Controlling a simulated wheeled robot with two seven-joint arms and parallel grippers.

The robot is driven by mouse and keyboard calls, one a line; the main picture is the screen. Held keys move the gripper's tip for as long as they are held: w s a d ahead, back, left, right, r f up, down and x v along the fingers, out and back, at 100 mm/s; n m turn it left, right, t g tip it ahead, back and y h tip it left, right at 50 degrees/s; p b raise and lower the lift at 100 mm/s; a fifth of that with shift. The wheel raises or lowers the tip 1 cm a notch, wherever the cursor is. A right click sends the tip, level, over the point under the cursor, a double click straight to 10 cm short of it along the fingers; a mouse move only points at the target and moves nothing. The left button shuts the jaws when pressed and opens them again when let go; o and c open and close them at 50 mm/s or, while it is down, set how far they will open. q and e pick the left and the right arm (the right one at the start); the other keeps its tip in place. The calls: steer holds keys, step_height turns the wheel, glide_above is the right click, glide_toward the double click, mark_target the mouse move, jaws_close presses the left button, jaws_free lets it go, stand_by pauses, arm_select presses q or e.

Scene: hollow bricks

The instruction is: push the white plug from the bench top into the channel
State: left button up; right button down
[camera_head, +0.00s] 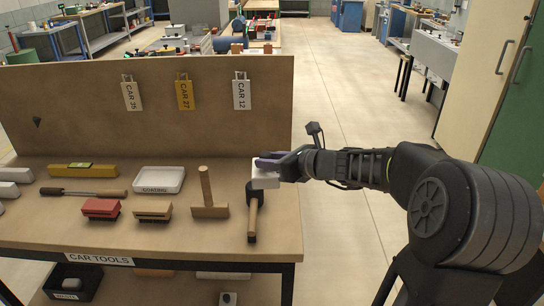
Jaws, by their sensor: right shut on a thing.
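My right gripper (277,164) reaches in from the right to the bench's right edge. My left gripper is not in view.
The wooden bench top (180,232) holds a level (83,170), a file (83,193), a white tray (158,180), red (101,208) and tan (153,211) brushes and a wooden mallet (209,205). A back panel (150,75) stands behind. Open floor lies right of the bench.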

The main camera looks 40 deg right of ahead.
mark_target(256, 178)
steer(key=shift+n+g+y, duration=0.3)
steer(key=shift+n+y, duration=0.5)
steer(key=shift+y, duration=0.1)
steer(key=a+f, duration=0.1)
steer(key=w+a+f, duration=0.1)
steer(key=f, duration=0.1)
steer(key=a+f, duration=0.1)
steer(key=shift+w+a+f, duration=0.15)
steer(key=shift+a+f, duration=0.1)
steer(key=shift+f, duration=0.15)
steer(key=s+a+f+n+g+y, duration=0.35)
steer(key=a+f, duration=0.35)
steer(key=a, duration=0.3)
steer(key=s+a+f+n+g+y, duration=0.2)
steer(key=s+a+f+n+y, duration=0.2)
steer(key=a+f, duration=0.4)
arm_select(q)
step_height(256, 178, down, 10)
steer(key=b, duration=1)
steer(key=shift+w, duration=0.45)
arm_select(e)
step_height(256, 178, down, 8)
steer(key=shift+w+a+f+t+h, duration=0.2)
steer(key=shift+w+a+t+h, duration=0.1)
steer(key=shift+w+t+h, duration=0.05)
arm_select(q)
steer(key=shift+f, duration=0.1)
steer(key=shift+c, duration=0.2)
